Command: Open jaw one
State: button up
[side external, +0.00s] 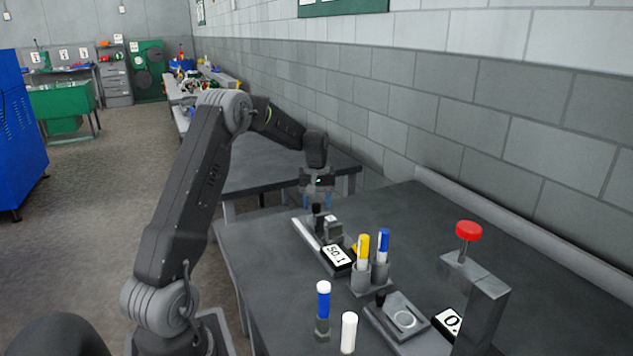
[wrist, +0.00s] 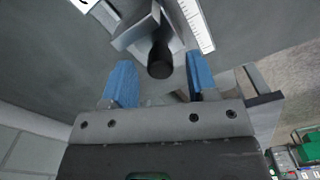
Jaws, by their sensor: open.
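A small grey jaw fixture with a black knob stands on a light rail at the table's far end; its grey block (side external: 333,229) and black knob (side external: 316,210) show in the side view. I cannot tell for certain that it is jaw one. My gripper (side external: 317,201) points down just above this knob, its two blue fingers apart. In the wrist view the black knob (wrist: 160,58) lies between the open fingers of my gripper (wrist: 160,82), with a gap on each side. The grey block (wrist: 140,32) is just beyond it. Nothing is held.
A black-and-white label (side external: 337,257) lies before the fixture. Yellow (side external: 363,247) and blue (side external: 383,243) markers stand in grey cups. The table's right side is clear.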

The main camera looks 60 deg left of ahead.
aim_at(316, 204)
notch_tip(316, 204, up, 13)
jog(key=shift+f, duration=0.15)
dwell(0.4)
jog(key=s+d+r+m+t, duration=0.1)
jog(key=s+d+r+m, duration=0.1)
jog(key=d, duration=0.5)
jog(key=s+d+r+m+t+y, duration=0.1)
jog(key=s+d+r+m, duration=0.1)
jog(key=d, duration=0.4)
jog(key=s+d+r+m, duration=0.2)
jog(key=d+r, duration=0.1)
jog(key=d, duration=0.4)
jog(key=s+d+f+m+t, duration=0.1)
jog(key=s+d+f+m, duration=0.1)
jog(key=s+d, duration=0.5)
jog(key=s+d+f+m+t+h, duration=0.1)
jog(key=s+d+f+m+t, duration=0.1)
jog(key=s+d+m, duration=0.3)
jog(key=s+d+f, duration=0.1)
jog(key=s+d, duration=0.1)
jog(key=shift+s+f+m+t, duration=0.25)
jog(key=shift+s+m+t, duration=0.05)
jog(key=shift+s, duration=0.05)
